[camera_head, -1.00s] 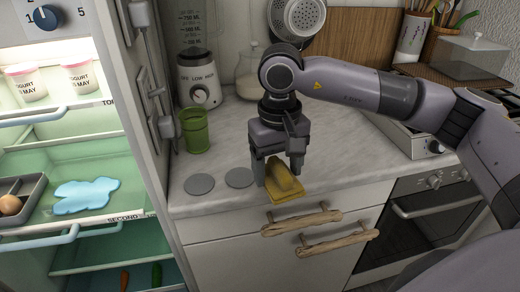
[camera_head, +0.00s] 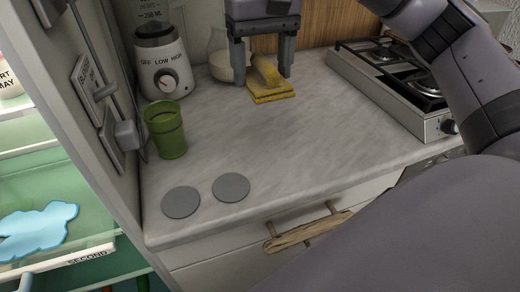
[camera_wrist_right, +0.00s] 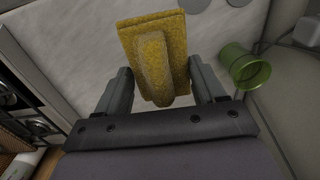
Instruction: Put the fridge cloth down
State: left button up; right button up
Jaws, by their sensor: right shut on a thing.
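The yellow fridge cloth (camera_head: 270,92), a flat pad with a raised ridge, is at the back of the grey worktop (camera_head: 290,150). My right gripper (camera_head: 262,74) points down with a finger on each side of the ridge and is shut on it. In the right wrist view the cloth (camera_wrist_right: 155,60) sits between the two fingers. I cannot tell whether its underside touches the worktop. The open fridge, at the left, has a light blue spill (camera_head: 38,230) on a shelf. My left gripper is not in view.
A green cup (camera_head: 166,130) and a blender (camera_head: 162,70) stand left of the cloth; a glass jar (camera_head: 222,58) is behind. Two grey discs (camera_head: 181,202) (camera_head: 231,187) lie near the front edge. A gas hob (camera_head: 400,85) is at right. The worktop's middle is clear.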

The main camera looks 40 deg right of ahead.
jog(key=b, duration=0.3)
send_over(262, 159)
notch_tip(262, 159, down, 13)
jog(key=shift+w+f+b, duration=0.1)
jog(key=shift+f+b, duration=0.25)
jog(key=shift+f, duration=1.8)
jog(key=shift+f+b, duration=0.25)
jog(key=shift+b, duration=0.05)
jog(key=o, duration=0.9)
jog(key=shift+r, duration=0.1)
jog(key=shift+o, duration=0.2)
jog(key=shift+r, duration=0.1)
